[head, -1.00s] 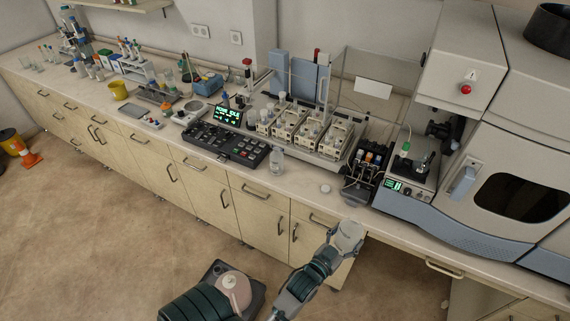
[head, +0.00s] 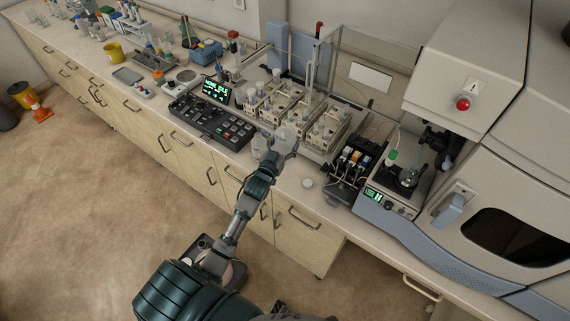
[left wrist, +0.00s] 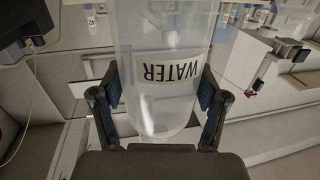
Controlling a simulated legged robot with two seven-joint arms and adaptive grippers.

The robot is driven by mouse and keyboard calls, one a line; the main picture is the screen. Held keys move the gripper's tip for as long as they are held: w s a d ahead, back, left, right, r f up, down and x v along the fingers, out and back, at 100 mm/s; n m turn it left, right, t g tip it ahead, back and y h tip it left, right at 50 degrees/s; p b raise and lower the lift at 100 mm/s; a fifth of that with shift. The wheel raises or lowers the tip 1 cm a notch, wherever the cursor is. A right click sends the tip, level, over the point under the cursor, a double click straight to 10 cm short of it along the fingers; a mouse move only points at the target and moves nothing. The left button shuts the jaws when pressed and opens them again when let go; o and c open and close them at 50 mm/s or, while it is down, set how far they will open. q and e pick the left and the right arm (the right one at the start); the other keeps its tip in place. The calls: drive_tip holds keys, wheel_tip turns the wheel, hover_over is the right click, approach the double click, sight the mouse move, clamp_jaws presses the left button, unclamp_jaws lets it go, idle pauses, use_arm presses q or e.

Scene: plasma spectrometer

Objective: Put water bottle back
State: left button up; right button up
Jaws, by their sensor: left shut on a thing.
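The water bottle (left wrist: 158,45) is clear, with a white label reading WATER. It fills the middle of the left wrist view, between the two fingers of my left gripper (left wrist: 160,108). The fingers are shut on it, one on each side. In the head view the bottle (head: 259,146) stands at the front of the bench, beside the black keypad, mostly hidden by my left gripper (head: 279,142). I cannot tell whether its base touches the bench. My right gripper is not in view.
The black keypad with a green display (head: 216,91) lies left of the bottle. Racks of white-capped bottles (head: 283,97) stand behind. A small white cap (head: 308,183) lies on the bench at right, near the black tubing pump (head: 355,164). The large grey instrument (head: 500,190) fills the right side.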

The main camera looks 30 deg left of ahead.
sight(287, 149)
use_arm(q)
drive_tip(key=f, duration=0.1)
drive_tip(key=d+f, duration=0.1)
drive_tip(key=f, duration=0.1)
drive_tip(key=shift+w, duration=0.1)
drive_tip(key=f, duration=0.2)
drive_tip(key=d+f, duration=0.1)
drive_tip(key=shift+f, duration=0.35)
drive_tip(key=shift+a+f, duration=0.15)
drive_tip(key=shift+f, duration=0.05)
drive_tip(key=shift+a+f, duration=0.1)
drive_tip(key=shift+a, duration=0.25)
drive_tip(key=o, duration=1.6)
drive_tip(key=shift+a+f, duration=0.15)
drive_tip(key=shift+o, duration=0.8)
drive_tip(key=shift+d, duration=0.4)
drive_tip(key=shift+s, duration=0.5)
drive_tip(key=s+d, duration=0.1)
drive_tip(key=s, duration=1)
drive_tip(key=shift+r+b, duration=0.3)
drive_tip(key=shift+b, duration=0.05)
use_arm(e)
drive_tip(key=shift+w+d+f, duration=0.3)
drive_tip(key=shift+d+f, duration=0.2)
